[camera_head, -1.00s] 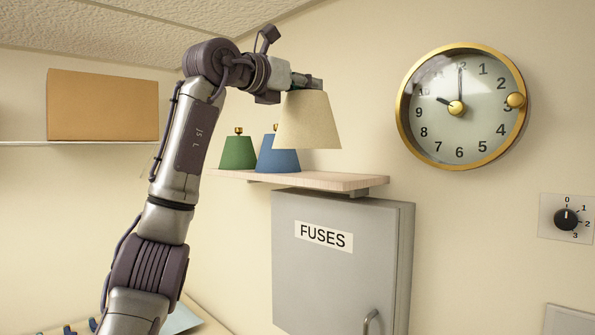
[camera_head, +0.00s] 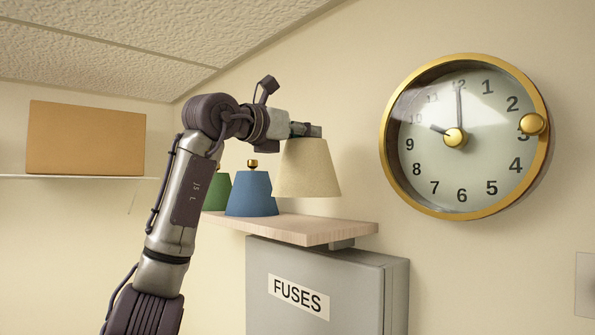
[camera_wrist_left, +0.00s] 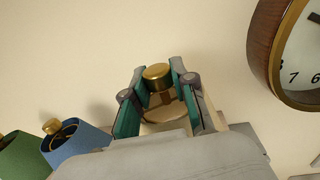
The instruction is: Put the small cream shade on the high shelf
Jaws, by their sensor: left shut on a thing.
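The small cream shade (camera_head: 307,170) hangs upright from my left gripper (camera_head: 312,130), over the right part of the wooden high shelf (camera_head: 300,231). Its lower rim looks a little above the board; I cannot tell the exact gap. In the left wrist view, my left gripper's fingers (camera_wrist_left: 160,95) are shut around the shade's brass knob (camera_wrist_left: 157,76). A blue shade (camera_head: 251,194) stands on the shelf left of the cream one. A green shade (camera_head: 216,191) stands farther left, partly hidden by my arm. My right gripper is not in view.
A grey fuse cabinet (camera_head: 315,270) is below the shelf. A gold-rimmed clock (camera_head: 455,138) is on the wall to the right. A cardboard box (camera_head: 86,138) sits on a white shelf at left. The shelf's right end is bare.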

